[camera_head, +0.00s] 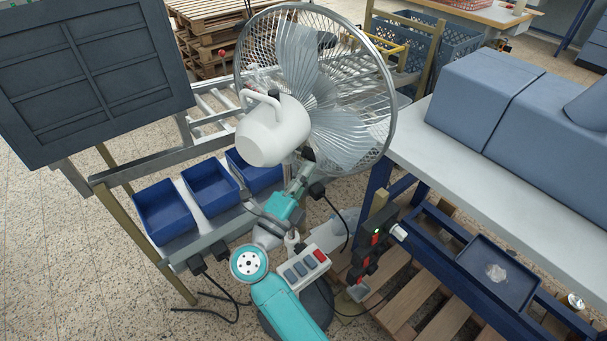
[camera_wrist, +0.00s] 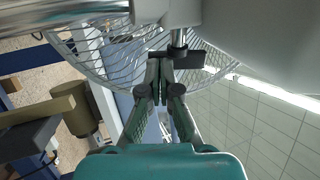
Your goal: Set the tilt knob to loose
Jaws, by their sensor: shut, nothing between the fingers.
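A large fan with a white motor housing (camera_head: 273,130) and a wire cage (camera_head: 385,60) stands in the middle of the head view. A small dark piece that looks like the tilt knob (camera_head: 308,154) sits below the housing, at the fan's neck. In the wrist view the dark knob (camera_wrist: 188,59) shows beside a short metal rod under the pale housing (camera_wrist: 230,35). My gripper (camera_head: 304,171) is just below it. In the wrist view its fingertips (camera_wrist: 160,64) are together and empty, at the knob's left end. I cannot tell whether they touch it. The knob's setting is not readable.
Blue bins (camera_head: 163,211) stand on a rack at left, under a dark panel (camera_head: 95,80). A switch box with a red button (camera_head: 306,267) is near the fan's base. A white-topped bench (camera_head: 425,150) with blue covered equipment (camera_head: 485,95) bounds the right side.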

